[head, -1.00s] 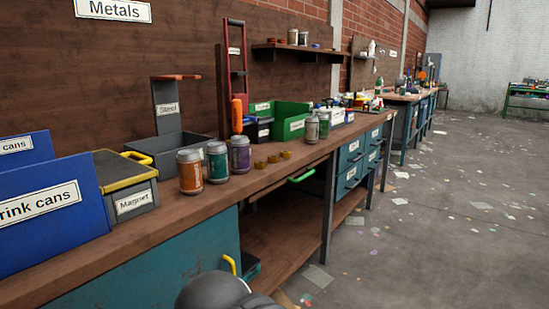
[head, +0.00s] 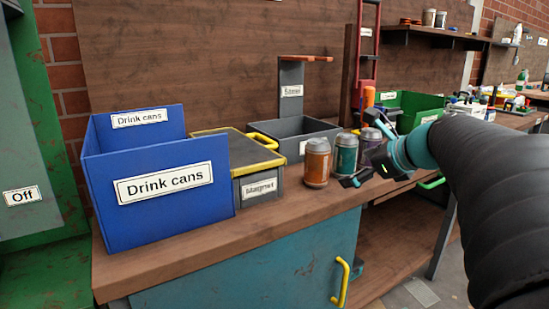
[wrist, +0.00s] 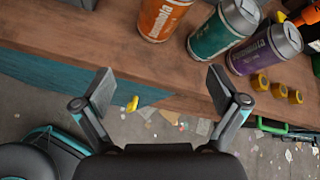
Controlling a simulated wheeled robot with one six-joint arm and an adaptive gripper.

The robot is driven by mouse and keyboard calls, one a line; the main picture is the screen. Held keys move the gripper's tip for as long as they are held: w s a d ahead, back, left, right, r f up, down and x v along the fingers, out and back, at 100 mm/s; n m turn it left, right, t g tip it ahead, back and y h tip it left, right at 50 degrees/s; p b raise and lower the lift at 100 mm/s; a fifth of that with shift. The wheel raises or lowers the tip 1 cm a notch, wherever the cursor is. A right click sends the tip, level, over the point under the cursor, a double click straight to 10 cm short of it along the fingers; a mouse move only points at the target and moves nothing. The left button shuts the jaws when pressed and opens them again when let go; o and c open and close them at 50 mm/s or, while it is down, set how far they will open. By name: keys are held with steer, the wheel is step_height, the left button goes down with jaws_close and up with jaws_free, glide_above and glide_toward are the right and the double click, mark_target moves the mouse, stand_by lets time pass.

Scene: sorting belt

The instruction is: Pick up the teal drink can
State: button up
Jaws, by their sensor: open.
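The teal drink can (head: 346,153) stands upright on the wooden bench, between an orange can (head: 317,160) on its left and a purple can (head: 370,141) on its right. In the wrist view the teal can (wrist: 221,32) is at the top, right of centre, beyond my fingertips. My gripper (head: 368,164) is in front of the cans near the bench's front edge, and partly covers the purple can. In the wrist view my gripper (wrist: 160,88) is open and empty, with its fingers wide apart and bench edge and floor showing between them.
A blue "Drink cans" bin (head: 164,195) stands at the left of the bench. A magnet box (head: 258,187) and a grey steel bin (head: 296,133) are beside it. Bare bench top (head: 250,222) runs along the front.

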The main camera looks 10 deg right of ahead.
mark_target(356, 147)
steer(key=w+d+r+m+t, duration=0.2)
steer(key=w+d+r+m, duration=0.15)
steer(key=d+m, duration=0.35)
steer(key=shift+n+h, duration=0.3)
steer(key=shift+n, duration=0.2)
steer(key=x, duration=0.7)
steer(key=shift+w+d+r, duration=0.15)
steer(key=shift+d, duration=0.25)
steer(key=shift+a+r+x, duration=0.15)
steer(key=shift+x, duration=1.3)
steer(key=shift+a+r+x, duration=0.1)
steer(key=shift+a+x, duration=0.05)
steer(key=shift+x, duration=1.25)
steer(key=c, duration=1)
